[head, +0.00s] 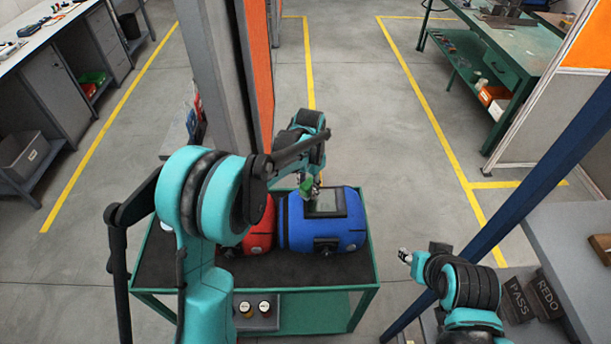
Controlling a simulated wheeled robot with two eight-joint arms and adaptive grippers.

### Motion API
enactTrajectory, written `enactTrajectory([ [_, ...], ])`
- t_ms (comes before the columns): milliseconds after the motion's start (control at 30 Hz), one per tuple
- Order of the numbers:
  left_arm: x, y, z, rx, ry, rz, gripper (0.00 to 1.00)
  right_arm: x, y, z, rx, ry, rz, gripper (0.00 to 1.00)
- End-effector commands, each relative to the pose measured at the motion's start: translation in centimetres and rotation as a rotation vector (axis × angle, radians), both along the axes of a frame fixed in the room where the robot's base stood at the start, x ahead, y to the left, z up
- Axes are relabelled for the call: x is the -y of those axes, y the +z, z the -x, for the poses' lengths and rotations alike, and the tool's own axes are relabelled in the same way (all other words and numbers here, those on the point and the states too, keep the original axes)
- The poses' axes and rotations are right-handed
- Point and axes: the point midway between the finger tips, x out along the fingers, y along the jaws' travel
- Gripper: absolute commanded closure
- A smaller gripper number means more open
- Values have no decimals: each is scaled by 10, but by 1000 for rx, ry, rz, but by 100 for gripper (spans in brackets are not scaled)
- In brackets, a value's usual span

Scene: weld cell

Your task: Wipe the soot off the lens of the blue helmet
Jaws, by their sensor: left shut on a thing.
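The blue helmet (345,236) lies on the dark top of a green cart (160,262). Its dark rectangular lens (327,203) faces up; soot on it is too small to tell. My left gripper (308,190) reaches down over the left edge of the lens. It is shut on a small green thing (306,187), which looks like a cloth; whether it touches the lens I cannot tell. A red helmet (259,230) lies left of the blue one, partly hidden by my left arm. My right gripper (405,257) is off the cart's right side; its fingers are too small to read.
A grey post with an orange panel (257,60) stands behind the cart. A blue post (490,235) slants at the right, by a grey table with PASS (518,300) and REDO (547,294) signs. Open floor lies behind the cart to the right.

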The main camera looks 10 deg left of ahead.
Motion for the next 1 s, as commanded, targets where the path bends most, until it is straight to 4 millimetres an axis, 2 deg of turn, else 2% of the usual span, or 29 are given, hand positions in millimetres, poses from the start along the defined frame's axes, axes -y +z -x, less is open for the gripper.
enactTrajectory([
  [533, 4, 50, 1, 0, 4, 0, 98, 0, 33, 0, 0, 0, 0, 60],
  [1000, 5, 54, 1, 0, 4, 0, 98, 0, 35, 0, 0, 0, 0, 60],
])
